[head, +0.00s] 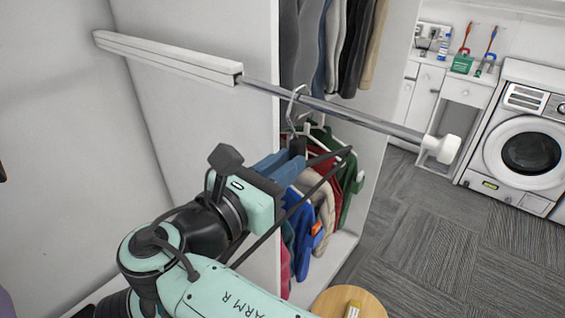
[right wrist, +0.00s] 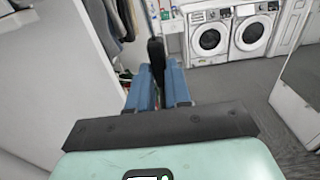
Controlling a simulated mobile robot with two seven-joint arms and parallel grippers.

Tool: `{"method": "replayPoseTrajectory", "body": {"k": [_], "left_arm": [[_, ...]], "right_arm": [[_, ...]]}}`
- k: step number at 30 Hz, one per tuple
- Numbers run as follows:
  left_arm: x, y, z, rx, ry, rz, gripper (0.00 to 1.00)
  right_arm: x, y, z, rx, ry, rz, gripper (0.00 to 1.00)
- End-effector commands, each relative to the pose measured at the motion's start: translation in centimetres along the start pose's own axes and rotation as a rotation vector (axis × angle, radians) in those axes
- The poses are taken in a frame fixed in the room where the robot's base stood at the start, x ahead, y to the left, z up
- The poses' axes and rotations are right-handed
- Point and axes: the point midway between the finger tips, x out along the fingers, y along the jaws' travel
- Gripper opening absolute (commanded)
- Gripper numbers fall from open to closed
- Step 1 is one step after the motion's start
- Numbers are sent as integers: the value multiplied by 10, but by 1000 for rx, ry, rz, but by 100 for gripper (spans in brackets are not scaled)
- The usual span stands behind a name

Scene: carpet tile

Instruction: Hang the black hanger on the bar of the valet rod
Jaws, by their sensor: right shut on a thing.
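The black hanger (head: 297,146) has a silver metal hook (head: 291,112) that rises to the bar of the valet rod (head: 345,114). The top of the hook shows just above the bar; I cannot tell whether it rests on the bar. My right gripper (head: 288,163) is shut on the hanger's neck below the bar, with blue fingers on either side. In the right wrist view the black hanger neck (right wrist: 157,62) stands between the blue fingers (right wrist: 160,88). The arm hides part of the hanger's lower bar. My left gripper is not in view.
The rod runs from a white rail (head: 165,58) to a white end knob (head: 441,148). Behind it is a wardrobe with hanging clothes (head: 325,195). A round wooden top (head: 348,303) is low in front. A washing machine (head: 525,145) stands at right, with open carpet before it.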

Motion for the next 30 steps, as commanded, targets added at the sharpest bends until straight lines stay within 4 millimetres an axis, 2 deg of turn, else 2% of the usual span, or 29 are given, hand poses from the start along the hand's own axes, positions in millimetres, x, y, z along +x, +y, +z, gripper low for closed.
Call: {"method": "replayPoseTrajectory", "body": {"k": [5, 6, 8, 16, 20, 23, 30], "left_arm": [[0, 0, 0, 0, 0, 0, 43], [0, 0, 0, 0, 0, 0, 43], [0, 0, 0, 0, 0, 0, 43], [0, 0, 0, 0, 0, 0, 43], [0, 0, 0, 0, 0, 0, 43], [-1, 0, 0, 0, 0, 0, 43], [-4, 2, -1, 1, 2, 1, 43]], "right_arm": [[0, 0, 0, 0, 0, -1, 0], [0, 0, 0, 0, 0, 0, 31], [0, 0, 0, 0, 0, 0, 48], [0, 0, 0, 0, 0, 0, 48], [-8, 1, 0, -1, 0, 2, 48], [-24, 1, 0, -1, -1, 4, 48], [-78, 1, 1, -1, -1, 5, 48]]}}
